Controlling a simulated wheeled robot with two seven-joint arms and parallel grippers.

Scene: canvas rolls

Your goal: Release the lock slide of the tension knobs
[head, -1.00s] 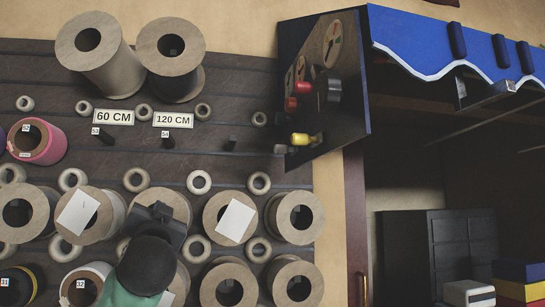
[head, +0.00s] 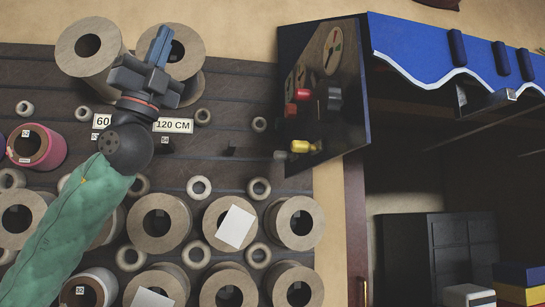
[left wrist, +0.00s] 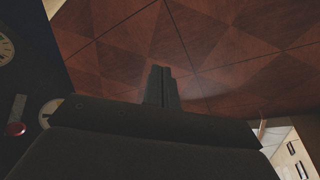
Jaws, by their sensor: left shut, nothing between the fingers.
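The dark control panel (head: 290,60) hangs at the centre right in the head view. It carries a round gauge (head: 332,50), red knobs (head: 302,94), a black knob (head: 332,98) and a yellow knob (head: 304,146). I cannot make out the lock slide clearly. My left gripper (head: 161,38) is shut and empty, in front of the upper rolls, left of the panel and apart from it. In the left wrist view its closed fingers (left wrist: 163,75) point over a wooden floor, with a red knob (left wrist: 16,129) on a dark surface at the left. My right gripper is out of view.
Several cardboard rolls (head: 293,222) and smaller rings fill the dark slatted rack. A 120 CM sign (head: 172,125) is partly behind my arm. A blue scalloped awning (head: 420,40) juts out right of the panel, above a dark cabinet (head: 440,245).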

